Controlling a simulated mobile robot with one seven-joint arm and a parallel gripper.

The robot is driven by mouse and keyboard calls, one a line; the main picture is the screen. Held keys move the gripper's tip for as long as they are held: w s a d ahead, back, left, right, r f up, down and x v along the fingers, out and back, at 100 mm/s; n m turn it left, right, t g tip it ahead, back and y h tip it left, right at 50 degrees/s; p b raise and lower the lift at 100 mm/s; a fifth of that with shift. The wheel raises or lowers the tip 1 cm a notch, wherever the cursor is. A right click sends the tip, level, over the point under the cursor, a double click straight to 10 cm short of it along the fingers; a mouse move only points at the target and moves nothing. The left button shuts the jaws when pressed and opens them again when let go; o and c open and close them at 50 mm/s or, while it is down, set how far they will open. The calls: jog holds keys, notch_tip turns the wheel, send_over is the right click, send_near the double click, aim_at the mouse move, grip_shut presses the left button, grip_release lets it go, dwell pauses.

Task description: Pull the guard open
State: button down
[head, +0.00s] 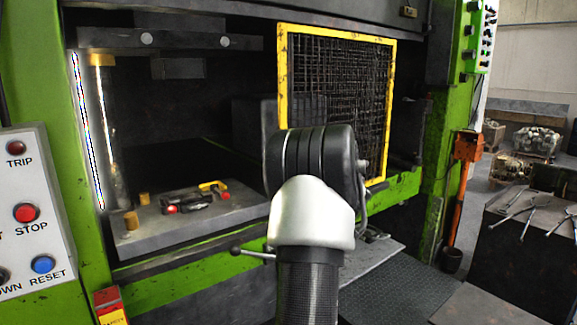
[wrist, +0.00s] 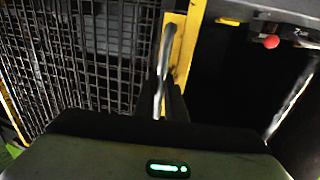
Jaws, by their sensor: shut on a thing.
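The guard (head: 337,92) is a dark wire mesh panel in a worn yellow frame. In the head view it covers the right part of the press opening, and the left part is uncovered. In the wrist view its mesh (wrist: 85,60) fills the left side, with a yellow frame edge right of it. A grey upright handle bar (wrist: 166,50) stands at that edge. My gripper (wrist: 163,106) is shut on the handle bar, its dark fingers partly seen at the bar's lower end. In the head view my arm hides the gripper, the handle and the guard's lower left part.
The press bed (head: 150,240) carries a dark tool with red knobs and a yellow part (head: 213,186). A control panel (head: 30,210) with buttons is at the left. An orange post (head: 463,180) and a dark bench (head: 530,240) with tools are at the right.

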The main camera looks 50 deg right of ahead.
jog(key=shift+s+d+r, duration=0.1)
jog(key=shift+d, duration=0.35)
jog(key=c, duration=1.8)
grip_release()
jog(key=b+v, duration=0.1)
jog(key=v, duration=1.6)
jog(key=shift+s+a+b, duration=0.1)
jog(key=shift+s+b, duration=0.1)
jog(key=shift+b, duration=0.2)
